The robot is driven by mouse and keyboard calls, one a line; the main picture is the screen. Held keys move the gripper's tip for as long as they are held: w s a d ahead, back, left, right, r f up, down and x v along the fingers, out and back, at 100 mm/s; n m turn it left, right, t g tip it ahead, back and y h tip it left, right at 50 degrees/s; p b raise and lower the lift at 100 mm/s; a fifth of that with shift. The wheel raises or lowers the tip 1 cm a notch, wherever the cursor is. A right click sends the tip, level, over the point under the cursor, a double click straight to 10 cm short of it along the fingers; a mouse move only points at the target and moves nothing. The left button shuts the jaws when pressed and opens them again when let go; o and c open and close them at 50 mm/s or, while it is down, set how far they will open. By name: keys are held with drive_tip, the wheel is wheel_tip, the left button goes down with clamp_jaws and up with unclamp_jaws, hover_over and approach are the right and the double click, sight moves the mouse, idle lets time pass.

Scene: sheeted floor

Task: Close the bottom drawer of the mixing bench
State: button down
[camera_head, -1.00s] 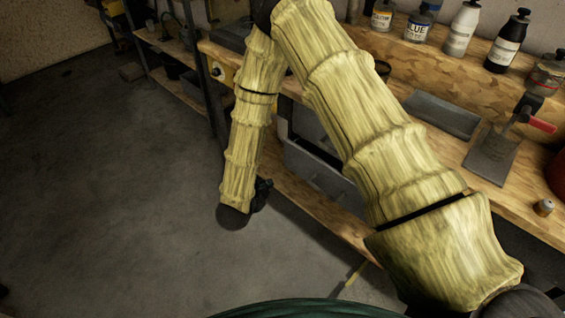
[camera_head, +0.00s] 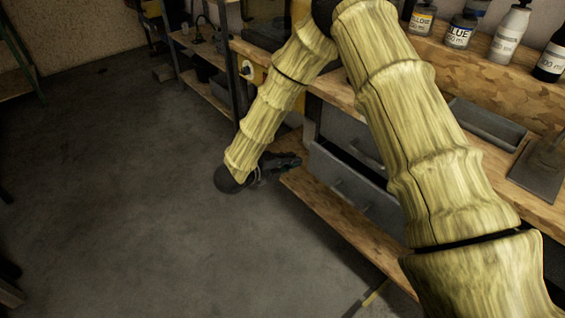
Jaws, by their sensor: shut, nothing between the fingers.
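The mixing bench (camera_head: 340,97) is on the right, with a wooden top and a lower wooden shelf. Under the top is a grey drawer unit. Its bottom drawer (camera_head: 352,190) sticks out, and its dark inside shows along the top. The upper drawer (camera_head: 345,135) looks flush, partly hidden by my arm. My gripper (camera_head: 290,163) is shut and empty. It is low, just left of the bottom drawer's near-left corner, above the end of the lower shelf. I cannot tell whether it touches the drawer. My arm hides part of the drawer's right side.
A dark post (camera_head: 232,75) and a shelf rack (camera_head: 200,80) stand behind. The lower shelf (camera_head: 335,210) runs below the drawer.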

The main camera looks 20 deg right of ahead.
sight(315, 146)
drive_tip(key=x, duration=0.6)
drive_tip(key=shift+w+d+r, duration=0.1)
drive_tip(key=shift+d+r, duration=0.1)
drive_tip(key=shift+r, duration=0.1)
drive_tip(key=shift+w+d, duration=0.25)
drive_tip(key=shift+d, duration=0.35)
drive_tip(key=shift+w+d, duration=0.3)
drive_tip(key=shift+d, duration=0.45)
drive_tip(key=shift+w+d, duration=0.35)
drive_tip(key=shift+d, duration=0.4)
drive_tip(key=shift+w+d, duration=0.3)
drive_tip(key=shift+d, duration=0.45)
drive_tip(key=shift+r, duration=0.1)
